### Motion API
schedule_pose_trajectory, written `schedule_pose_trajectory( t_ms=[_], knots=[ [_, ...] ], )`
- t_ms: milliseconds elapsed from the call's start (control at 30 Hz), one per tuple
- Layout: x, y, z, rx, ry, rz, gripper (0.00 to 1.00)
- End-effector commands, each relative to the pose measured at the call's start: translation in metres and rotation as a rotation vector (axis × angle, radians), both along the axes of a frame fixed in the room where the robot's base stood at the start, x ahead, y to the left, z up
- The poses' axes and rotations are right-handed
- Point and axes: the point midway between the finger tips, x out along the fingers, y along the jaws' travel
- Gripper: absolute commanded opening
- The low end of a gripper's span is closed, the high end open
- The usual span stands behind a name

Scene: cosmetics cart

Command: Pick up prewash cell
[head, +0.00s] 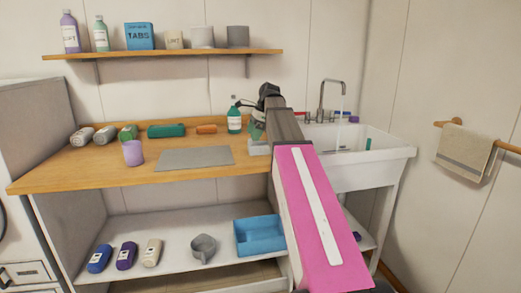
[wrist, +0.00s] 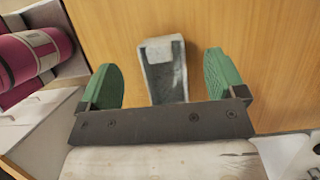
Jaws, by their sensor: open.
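A small grey-white, open trough-like piece (wrist: 166,72) lies on the wooden counter in the wrist view; it looks like the prewash cell, though no label shows. In the head view a pale grey block (head: 259,148) at the counter's right end seems to be the same piece, partly behind my arm. My gripper (wrist: 163,75) is open, with one green fingertip on each side of the piece and a gap on both sides. The piece's near end is hidden behind the gripper's dark bar. In the head view my gripper (head: 257,131) is mostly hidden by my arm.
A green bottle (head: 234,120) stands close left of my gripper. A grey mat (head: 196,158) and a purple cup (head: 133,153) are further left on the counter (head: 75,172). The white sink (head: 375,170) adjoins on the right. A blue bin (head: 260,236) sits below.

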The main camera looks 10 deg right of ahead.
Motion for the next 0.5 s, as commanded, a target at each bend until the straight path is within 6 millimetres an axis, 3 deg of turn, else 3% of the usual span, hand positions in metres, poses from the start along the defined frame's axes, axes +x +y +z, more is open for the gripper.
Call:
schedule_pose_trajectory(
  t_ms=[500],
  knots=[
    [0.0, 0.015, -0.049, 0.0, 0.001, 0.001, 0.89]
  ],
)
